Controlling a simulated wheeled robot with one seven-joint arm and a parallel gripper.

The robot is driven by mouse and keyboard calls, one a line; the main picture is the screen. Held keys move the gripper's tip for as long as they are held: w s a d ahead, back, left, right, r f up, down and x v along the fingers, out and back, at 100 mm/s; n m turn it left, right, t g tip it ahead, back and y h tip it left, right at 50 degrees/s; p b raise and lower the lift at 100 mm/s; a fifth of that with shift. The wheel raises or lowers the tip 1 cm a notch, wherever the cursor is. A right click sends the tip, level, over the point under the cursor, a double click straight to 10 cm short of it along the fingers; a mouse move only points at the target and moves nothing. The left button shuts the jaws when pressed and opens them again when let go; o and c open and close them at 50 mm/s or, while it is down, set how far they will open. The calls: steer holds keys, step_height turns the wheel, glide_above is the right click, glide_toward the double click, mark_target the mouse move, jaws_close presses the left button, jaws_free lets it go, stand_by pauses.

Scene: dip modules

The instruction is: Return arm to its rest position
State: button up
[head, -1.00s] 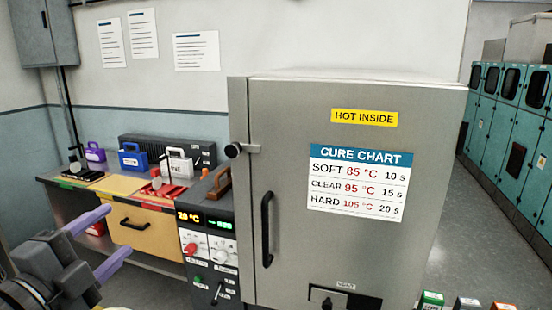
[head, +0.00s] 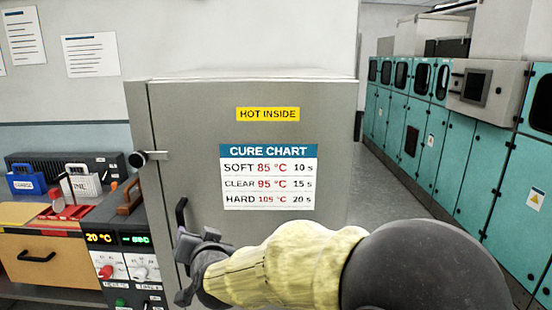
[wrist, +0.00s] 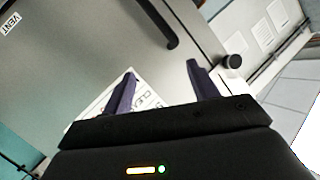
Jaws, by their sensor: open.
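My gripper (wrist: 160,82) is open in the wrist view, with its two dark purple fingers apart and nothing between them. In the head view my arm crosses the lower right, and the gripper end (head: 203,262) is in front of the lower part of the grey oven (head: 185,110). The oven door is shut. Its black handle (head: 181,215) is just above and left of the gripper and also shows in the wrist view (wrist: 158,22). My arm hides the lower part of the door.
Left of the oven stand the control box (head: 125,262), reading 20 °C, a yellow drawer (head: 50,258), a blue carrier (head: 25,180) and a white carrier (head: 82,186). Teal cabinets (head: 455,165) line the right. Floor (head: 385,190) is open between them and the oven.

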steer(key=s+d+f+g+h, duration=0.25)
steer(key=d+f, duration=0.25)
steer(key=d, duration=0.3)
steer(key=s+d+f+n+g+h, duration=0.1)
steer(key=s+d+f+g, duration=0.15)
steer(key=d+f, duration=0.45)
steer(key=s+d+f+g+h, duration=0.2)
steer(key=s+d+f, duration=0.1)
steer(key=d, duration=0.7)
steer(key=s+d+f+g+h, duration=0.1)
steer(key=s+d+f+g, duration=0.25)
steer(key=s+d, duration=0.45)
step_height(320, 180, up, 13)
steer(key=p, duration=1.3)
steer(key=shift+s+d, duration=0.3)
steer(key=shift+s, duration=0.1)
steer(key=shift+w+a, duration=0.1)
steer(key=shift+a, duration=0.05)
